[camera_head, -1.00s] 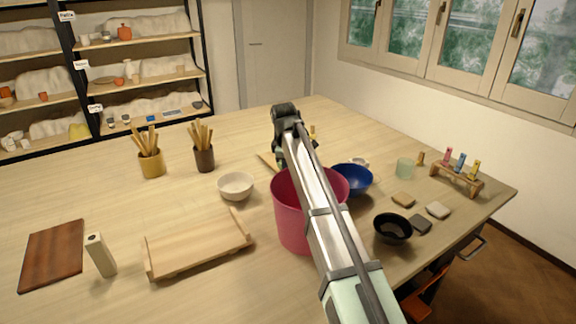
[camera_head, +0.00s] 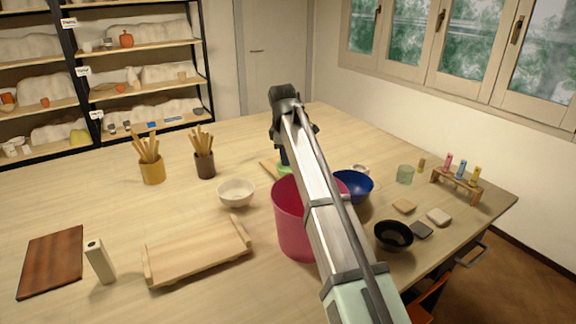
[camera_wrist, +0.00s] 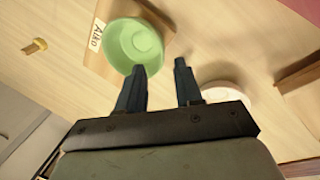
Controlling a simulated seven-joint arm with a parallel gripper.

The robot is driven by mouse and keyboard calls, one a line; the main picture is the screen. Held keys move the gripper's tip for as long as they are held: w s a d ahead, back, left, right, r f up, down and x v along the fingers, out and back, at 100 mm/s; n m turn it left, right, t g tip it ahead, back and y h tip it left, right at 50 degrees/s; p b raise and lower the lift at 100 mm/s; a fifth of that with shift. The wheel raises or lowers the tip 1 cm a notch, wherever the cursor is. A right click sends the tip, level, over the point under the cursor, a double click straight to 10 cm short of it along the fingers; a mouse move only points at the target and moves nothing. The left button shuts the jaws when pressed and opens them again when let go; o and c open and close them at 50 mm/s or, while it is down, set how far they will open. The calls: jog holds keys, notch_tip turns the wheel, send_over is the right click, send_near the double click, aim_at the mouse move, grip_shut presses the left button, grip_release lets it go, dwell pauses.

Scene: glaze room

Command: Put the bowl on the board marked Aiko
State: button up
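The light green bowl (camera_wrist: 133,45) sits upright on the wooden board (camera_wrist: 97,63) in the wrist view. The board's white label reads "Aiko" (camera_wrist: 97,35). In the head view the bowl (camera_head: 285,169) shows only in part, behind my arm and the pink bucket, with a corner of the board (camera_head: 268,170) beside it. My gripper (camera_wrist: 159,68) is open, its two fingers apart with nothing between them. The left fingertip overlaps the bowl's near rim in the picture; I cannot tell whether they touch.
A pink bucket (camera_head: 290,228) stands in front, partly behind my arm. A white bowl (camera_head: 236,193), a blue bowl (camera_head: 355,187), a black bowl (camera_head: 393,235) and a wooden tray (camera_head: 197,252) stand around. Two tool pots (camera_head: 152,170) are at left. The table's back is clear.

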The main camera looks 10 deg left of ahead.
jog(key=shift+v, duration=2.05)
